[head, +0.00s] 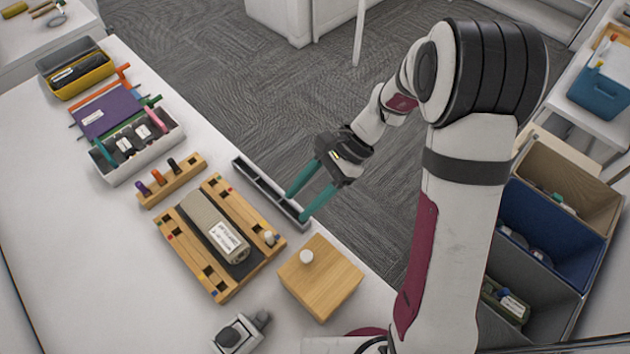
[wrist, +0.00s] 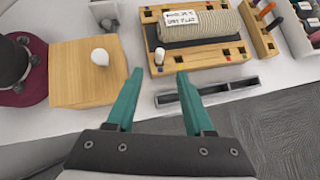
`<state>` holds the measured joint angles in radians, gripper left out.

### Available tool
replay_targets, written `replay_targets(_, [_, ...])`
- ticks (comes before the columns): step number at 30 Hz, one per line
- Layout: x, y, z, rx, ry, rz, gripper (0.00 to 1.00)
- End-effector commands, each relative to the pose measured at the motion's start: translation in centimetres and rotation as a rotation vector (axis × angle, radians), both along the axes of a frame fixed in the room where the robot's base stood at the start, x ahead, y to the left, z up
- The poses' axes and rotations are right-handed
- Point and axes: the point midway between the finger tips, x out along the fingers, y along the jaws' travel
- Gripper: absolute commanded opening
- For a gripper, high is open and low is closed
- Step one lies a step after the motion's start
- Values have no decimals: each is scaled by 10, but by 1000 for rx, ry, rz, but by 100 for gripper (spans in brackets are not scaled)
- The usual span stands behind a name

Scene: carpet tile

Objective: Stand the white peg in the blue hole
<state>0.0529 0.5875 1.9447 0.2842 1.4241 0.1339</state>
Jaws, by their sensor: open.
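The white peg (head: 269,238) stands upright at the near right end of the board's right rail. It also shows in the wrist view (wrist: 160,56). Its foot is too small to tell whether it sits in a hole. The wooden board (head: 222,293) has two rails with dark square holes and small coloured marks. A blue mark (wrist: 178,59) shows beside the peg in the wrist view; which hole it belongs to is unclear. My gripper (head: 294,205) has green fingers. It is open and empty, raised beyond the board's right side, apart from the peg.
A grey roll with a label (head: 215,225) lies between the rails. A wooden block (head: 325,285) with a white knob (head: 306,257) stands near the board. A dark narrow tray (head: 262,188) lies along the table edge. A rack (head: 173,180) holds purple, orange and black pegs.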

Motion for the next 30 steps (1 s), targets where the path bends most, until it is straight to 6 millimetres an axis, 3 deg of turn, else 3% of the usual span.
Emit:
replay_targets(7, [14,-24,27,0,-1,1,53])
replay_targets(23, [14,-25,29,-1,-1,2,53])
replay_targets(26, [0,-27,46,-30,-55,44,53])
replay_targets(30, [-62,-43,91,-155,-255,210,53])
